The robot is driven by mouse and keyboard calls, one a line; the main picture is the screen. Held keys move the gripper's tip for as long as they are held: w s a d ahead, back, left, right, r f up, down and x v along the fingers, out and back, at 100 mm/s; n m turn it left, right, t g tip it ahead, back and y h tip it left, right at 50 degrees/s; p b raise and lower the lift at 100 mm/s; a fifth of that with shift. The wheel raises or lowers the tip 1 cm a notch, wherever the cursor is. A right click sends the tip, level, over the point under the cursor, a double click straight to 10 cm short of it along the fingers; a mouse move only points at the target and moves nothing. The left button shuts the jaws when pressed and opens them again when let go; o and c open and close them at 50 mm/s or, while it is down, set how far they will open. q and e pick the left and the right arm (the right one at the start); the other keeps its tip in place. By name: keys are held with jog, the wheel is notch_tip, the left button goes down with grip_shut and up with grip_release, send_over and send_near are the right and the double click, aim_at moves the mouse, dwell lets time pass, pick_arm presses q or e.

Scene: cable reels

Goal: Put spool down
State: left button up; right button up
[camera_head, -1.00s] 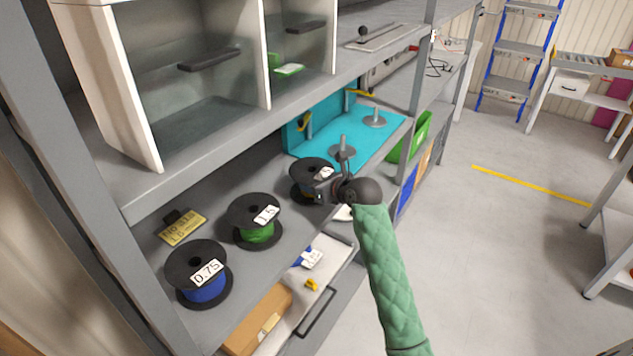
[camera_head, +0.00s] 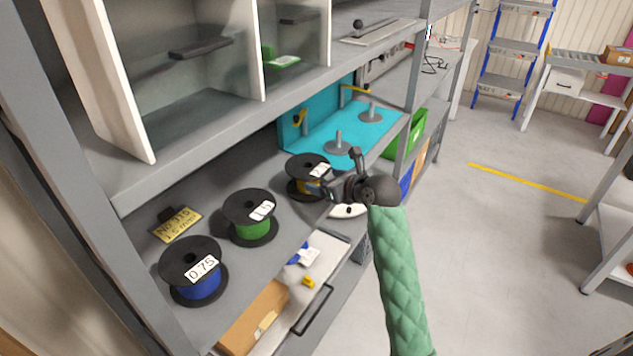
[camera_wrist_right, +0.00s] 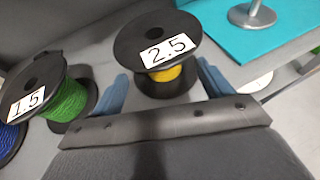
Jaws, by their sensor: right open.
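The black spool with yellow wire, labelled 2.5 (camera_head: 309,178), stands upright on the grey shelf, at the far end of a row of spools. It also shows in the right wrist view (camera_wrist_right: 158,50). My right gripper (camera_head: 328,190) is open at the spool's aisle side. In the right wrist view its blue fingertips (camera_wrist_right: 163,88) are spread apart, one on each side of the spool's lower part, with gaps beside the yellow wire. My left gripper is not in view.
A green-wire spool labelled 1.5 (camera_head: 250,217) and a blue-wire spool labelled 0.75 (camera_head: 194,270) stand nearer on the shelf. Beyond is a turquoise board (camera_head: 375,129) with metal pegs. An upper shelf (camera_head: 240,110) hangs above; an open drawer (camera_head: 325,258) sits below.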

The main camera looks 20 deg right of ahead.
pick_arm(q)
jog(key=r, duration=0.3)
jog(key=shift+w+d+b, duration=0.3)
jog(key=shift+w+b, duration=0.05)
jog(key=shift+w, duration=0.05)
pick_arm(e)
jog(key=v, duration=0.5)
jog(key=shift+s+d+r, duration=0.1)
jog(key=shift+s, duration=0.1)
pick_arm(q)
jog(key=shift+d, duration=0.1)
